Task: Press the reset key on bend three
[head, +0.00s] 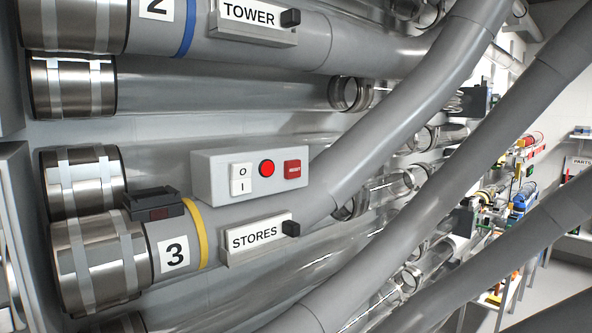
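In the head view, bend three is a grey tube (320,190) with a yellow band, a "3" label (174,253) and a "STORES" plate (254,237). A light grey control box (215,172) sits on or just above it. The box carries a white O/I switch (241,179), a round red lamp or button (267,168) that looks bright, and a red key marked in white (292,170), which appears to read "RESET". Neither of my grippers is in view, and nothing covers the box's front.
Bend two (290,45) with its "TOWER" plate (249,15) runs above. A small dark device (153,204) sits on tube three, left of the box. More grey bends (440,190) cross at the right. Shelves with coloured items (500,205) stand farther back.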

